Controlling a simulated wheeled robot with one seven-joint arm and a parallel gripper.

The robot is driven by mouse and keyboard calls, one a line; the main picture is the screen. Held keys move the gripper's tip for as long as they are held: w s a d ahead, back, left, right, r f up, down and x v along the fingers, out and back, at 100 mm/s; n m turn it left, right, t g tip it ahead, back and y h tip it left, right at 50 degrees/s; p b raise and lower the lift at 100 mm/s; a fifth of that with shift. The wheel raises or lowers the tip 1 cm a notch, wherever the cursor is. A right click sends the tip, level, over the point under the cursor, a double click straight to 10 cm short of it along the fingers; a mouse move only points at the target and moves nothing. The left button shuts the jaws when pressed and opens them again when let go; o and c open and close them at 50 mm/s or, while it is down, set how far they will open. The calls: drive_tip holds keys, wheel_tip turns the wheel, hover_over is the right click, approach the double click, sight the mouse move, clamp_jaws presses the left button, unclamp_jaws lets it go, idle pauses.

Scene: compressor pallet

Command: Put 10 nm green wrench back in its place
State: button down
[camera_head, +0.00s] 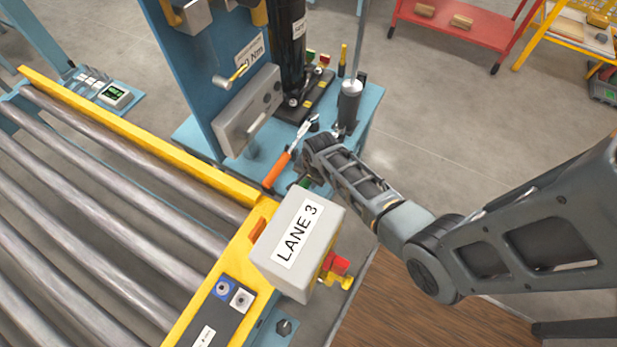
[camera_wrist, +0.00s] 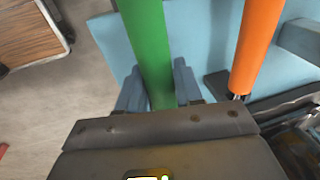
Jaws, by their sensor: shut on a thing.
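The green wrench shows in the wrist view as a thick green handle (camera_wrist: 148,45) running up between the fingers of my gripper (camera_wrist: 157,88). My gripper is shut on this handle. In the head view my gripper (camera_head: 313,172) is low beside the blue stand, and only a small green bit of the wrench (camera_head: 304,182) shows; its far end is hidden. An orange-handled wrench (camera_head: 277,170) lies just left of my gripper, its metal end pointing up and right. It also shows in the wrist view (camera_wrist: 258,45), right of the green handle and apart from it.
The blue stand (camera_head: 186,135) has an upright panel with a partly covered Nm label (camera_head: 250,57) and a grey holder block (camera_head: 248,110). The LANE 3 box (camera_head: 297,240) and roller conveyor (camera_head: 100,190) stand close at left. Open floor (camera_head: 430,130) lies to the right.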

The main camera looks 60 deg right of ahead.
drive_tip(key=c, duration=0.7)
unclamp_jaws()
drive_tip(key=shift+o, duration=0.2)
drive_tip(key=p+v, duration=0.1)
drive_tip(key=v, duration=0.6)
drive_tip(key=shift+r, duration=0.35)
drive_tip(key=shift+s, duration=0.2)
